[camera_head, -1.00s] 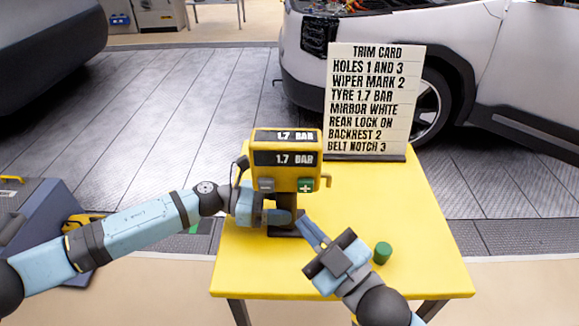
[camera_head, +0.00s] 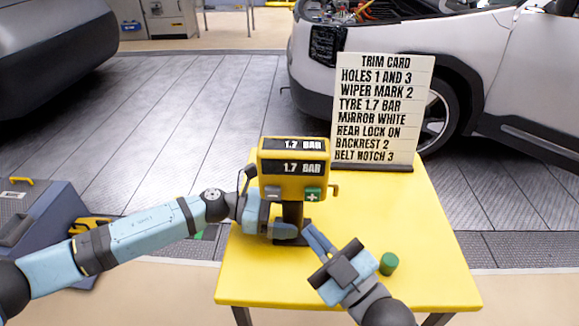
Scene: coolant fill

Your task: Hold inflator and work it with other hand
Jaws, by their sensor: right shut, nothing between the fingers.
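The yellow inflator (camera_head: 294,168) stands upright on a dark post on the yellow table. Its upper and lower displays both read 1.7 BAR. A grey minus button (camera_head: 272,192) and a green plus button (camera_head: 313,194) sit on its lower front. My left gripper (camera_head: 288,232) is at the post below the head, with one finger across its front; it looks shut on the post, and its far finger is hidden. My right gripper (camera_head: 316,238) is shut and empty, its tips just right of the post and below the plus button, apart from the buttons.
A green cylinder (camera_head: 389,263) stands on the yellow table (camera_head: 420,220) right of my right gripper. A trim card (camera_head: 382,110) stands at the table's back, listing TYRE 1.7 BAR. A white car (camera_head: 500,70) is behind; a blue toolbox (camera_head: 45,225) is at left.

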